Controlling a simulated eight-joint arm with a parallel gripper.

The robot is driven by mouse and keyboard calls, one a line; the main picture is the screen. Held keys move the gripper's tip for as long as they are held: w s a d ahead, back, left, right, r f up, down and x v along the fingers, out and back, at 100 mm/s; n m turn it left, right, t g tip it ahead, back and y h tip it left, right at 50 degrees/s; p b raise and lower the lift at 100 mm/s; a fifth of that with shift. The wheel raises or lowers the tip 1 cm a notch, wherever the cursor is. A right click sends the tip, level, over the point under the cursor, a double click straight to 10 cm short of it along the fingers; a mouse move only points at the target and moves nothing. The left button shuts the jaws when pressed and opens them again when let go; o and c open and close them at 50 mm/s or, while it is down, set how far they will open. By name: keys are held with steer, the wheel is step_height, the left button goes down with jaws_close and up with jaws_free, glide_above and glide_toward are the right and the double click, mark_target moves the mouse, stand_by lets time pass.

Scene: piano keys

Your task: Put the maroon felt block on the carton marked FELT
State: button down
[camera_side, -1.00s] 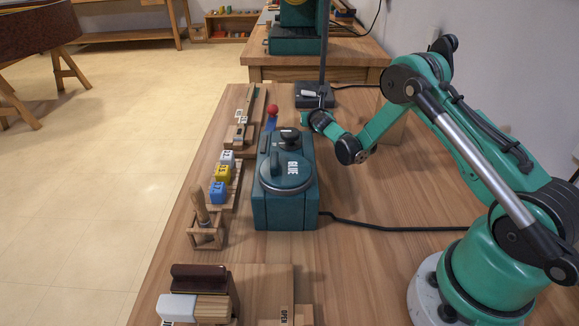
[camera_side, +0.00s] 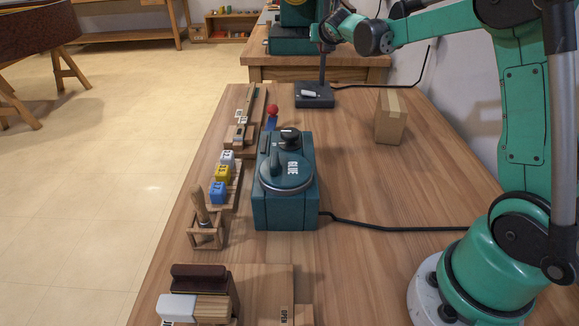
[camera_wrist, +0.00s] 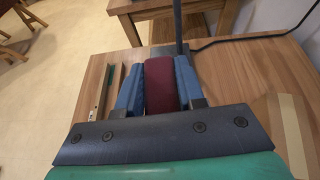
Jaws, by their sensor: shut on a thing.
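The maroon felt block (camera_wrist: 159,86) shows in the wrist view, held between the two blue fingers of my gripper (camera_wrist: 160,78). My gripper also shows in the side view (camera_side: 325,32), high above the far part of the bench by the lamp post; I cannot make out the block there. A tan carton (camera_side: 390,118) stands on the bench to the right of and below my gripper. Its taped top (camera_wrist: 284,122) shows at the lower right of the wrist view. No FELT marking is readable on it. The block is apart from the carton.
A teal glue pot (camera_side: 285,185) stands mid-bench, its black cable running right. A dark post on a base (camera_side: 314,96) stands at the back. Blocks, a brush stand (camera_side: 205,225) and wooden pieces line the left edge. The bench around the carton is clear.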

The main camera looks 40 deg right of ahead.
mark_target(394, 98)
steer(key=s+d+r+m+g+h, duration=0.2)
steer(key=s+d+r+m, duration=0.15)
steer(key=s+d, duration=0.3)
steer(key=s+d+r+m+g+h, duration=0.25)
steer(key=s+d+r, duration=0.25)
steer(key=s, duration=0.3)
steer(key=shift+n+g+y, duration=0.25)
steer(key=shift+n+y, duration=0.2)
steer(key=shift+n, duration=0.05)
step_height(394, 98, down, 20)
steer(key=shift+s+r, duration=0.15)
steer(key=shift+r, duration=0.1)
steer(key=shift+f, duration=0.1)
steer(key=c, duration=0.5)
jaws_free()
steer(key=shift+c, duration=0.2)
